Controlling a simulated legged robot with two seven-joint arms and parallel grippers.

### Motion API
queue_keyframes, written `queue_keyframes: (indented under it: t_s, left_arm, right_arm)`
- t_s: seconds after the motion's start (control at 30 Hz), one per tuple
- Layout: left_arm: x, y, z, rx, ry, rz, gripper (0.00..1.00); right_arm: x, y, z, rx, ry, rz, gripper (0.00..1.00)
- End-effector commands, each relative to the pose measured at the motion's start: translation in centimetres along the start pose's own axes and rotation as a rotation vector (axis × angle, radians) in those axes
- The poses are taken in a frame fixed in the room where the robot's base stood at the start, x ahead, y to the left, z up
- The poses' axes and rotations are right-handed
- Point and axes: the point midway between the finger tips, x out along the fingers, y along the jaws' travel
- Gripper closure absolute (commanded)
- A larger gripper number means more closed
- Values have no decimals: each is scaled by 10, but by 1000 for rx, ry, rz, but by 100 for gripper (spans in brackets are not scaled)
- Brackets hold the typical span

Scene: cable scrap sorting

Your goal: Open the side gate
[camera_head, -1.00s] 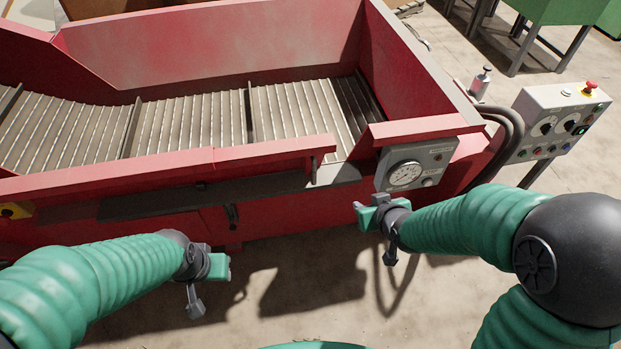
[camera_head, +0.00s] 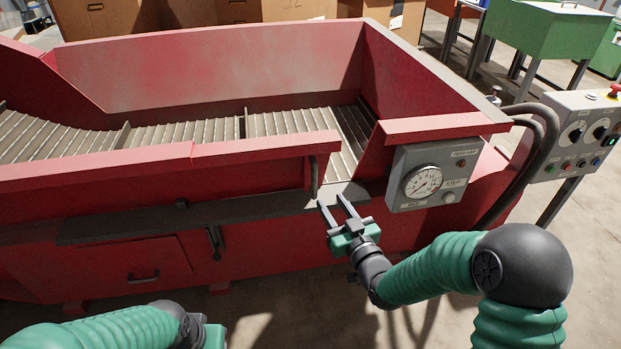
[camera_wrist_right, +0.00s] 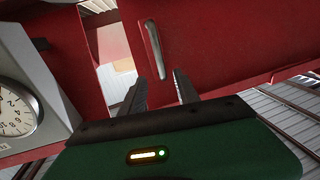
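The side gate (camera_head: 262,174) is a red panel in the near wall of the red conveyor trough. It has an upright grey bar handle (camera_head: 314,176) at its right end. In the right wrist view the gate (camera_wrist_right: 225,45) fills the upper right and the handle (camera_wrist_right: 156,50) is ahead of the fingers. My right gripper (camera_head: 332,203) is open and empty, just below and right of the handle. In the wrist view the handle's lower end appears between its fingertips (camera_wrist_right: 160,80); contact cannot be told. My left gripper (camera_head: 212,336) is at the bottom edge, its fingers out of sight.
A gauge box (camera_head: 432,176) is mounted right of the gate, close to my right gripper. A dark ledge (camera_head: 130,222) runs below the gate. A control panel (camera_head: 582,137) stands at the right, with thick hoses (camera_head: 540,135) beside it. Cardboard boxes (camera_head: 200,14) stand behind the trough.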

Motion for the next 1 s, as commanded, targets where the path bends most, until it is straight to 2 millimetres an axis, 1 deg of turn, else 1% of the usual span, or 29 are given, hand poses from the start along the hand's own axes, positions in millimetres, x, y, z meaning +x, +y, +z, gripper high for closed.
queue_keyframes:
  t_s: [0.03, 0.3, 0.4, 0.5, 0.6, 0.7, 0.93, 1.0]
  left_arm:
    - [9, 0, 2, 0, 0, 0, 64]
    - [37, 0, 9, 0, -1, 0, 64]
    - [46, 0, 11, 0, -1, 0, 64]
    - [53, 0, 13, 0, -1, 0, 64]
    - [56, 0, 14, 0, -1, 0, 64]
    - [57, 0, 14, 0, -1, 0, 64]
    - [56, 0, 14, 0, -1, 0, 64]
    - [56, 0, 14, 0, -1, 0, 64]
  right_arm:
    - [12, -1, 4, 0, 3, -1, 62]
    - [84, -1, 6, 0, 2, -1, 62]
    - [108, -1, 6, 1, 2, -1, 62]
    - [127, -1, 5, 2, 1, -1, 62]
    - [139, -1, 4, 2, -1, -1, 62]
    - [145, 0, 2, 1, -2, 0, 62]
    - [145, 0, 0, 1, -2, 0, 62]
    - [145, 0, 0, 1, -2, 0, 72]
